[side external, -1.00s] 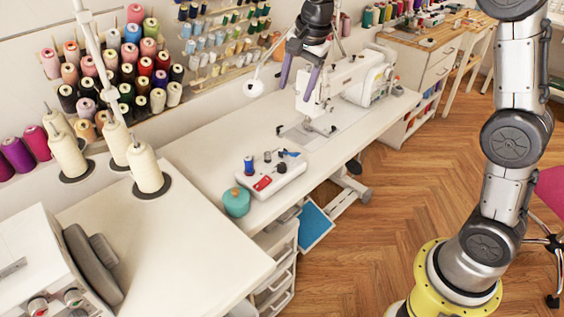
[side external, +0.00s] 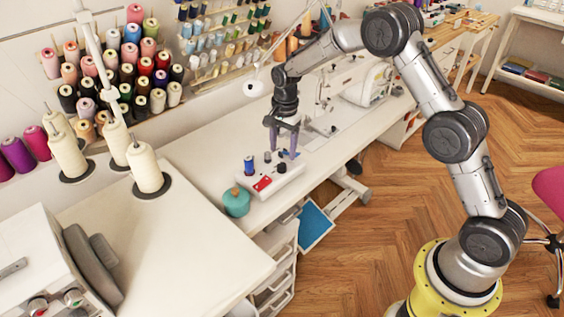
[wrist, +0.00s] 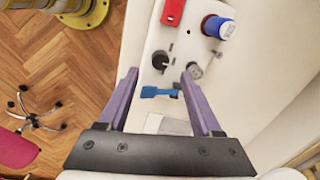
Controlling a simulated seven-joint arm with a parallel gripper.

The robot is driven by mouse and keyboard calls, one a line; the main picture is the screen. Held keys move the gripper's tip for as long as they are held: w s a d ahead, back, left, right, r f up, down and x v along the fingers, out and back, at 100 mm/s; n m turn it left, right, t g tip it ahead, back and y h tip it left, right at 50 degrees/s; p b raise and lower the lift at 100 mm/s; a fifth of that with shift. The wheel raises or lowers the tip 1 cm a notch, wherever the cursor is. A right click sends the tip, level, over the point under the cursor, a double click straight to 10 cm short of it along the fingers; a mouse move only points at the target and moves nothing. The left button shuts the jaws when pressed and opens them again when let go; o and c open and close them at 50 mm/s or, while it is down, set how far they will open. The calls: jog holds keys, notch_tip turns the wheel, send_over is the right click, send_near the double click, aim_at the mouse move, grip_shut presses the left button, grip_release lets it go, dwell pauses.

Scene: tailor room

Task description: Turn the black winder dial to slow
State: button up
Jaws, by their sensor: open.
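The white winder box (side external: 285,181) stands on the sewing table. Its black dial (side external: 281,169) is on top near the front edge and also shows in the wrist view (wrist: 160,60), with its pointer and markings too small to read. My gripper (side external: 283,152) is open and empty, pointing down over the back right part of the box. In the wrist view my gripper (wrist: 160,74) has its fingertips apart, with the dial between and just ahead of them. A blue lever (wrist: 160,92) lies between the fingers, and a grey spindle (wrist: 193,70) is close to the right fingertip.
A blue spool (wrist: 218,27) and a red switch (wrist: 172,12) are on the box. The sewing machine (side external: 365,85) is behind and right of my gripper. The table front right of the box is clear.

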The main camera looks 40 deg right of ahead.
aim_at(282, 165)
notch_tip(282, 165, down, 6)
jog(key=shift+w+r, duration=0.1)
jog(key=shift+w, duration=0.05)
dwell(0.3)
grip_shut()
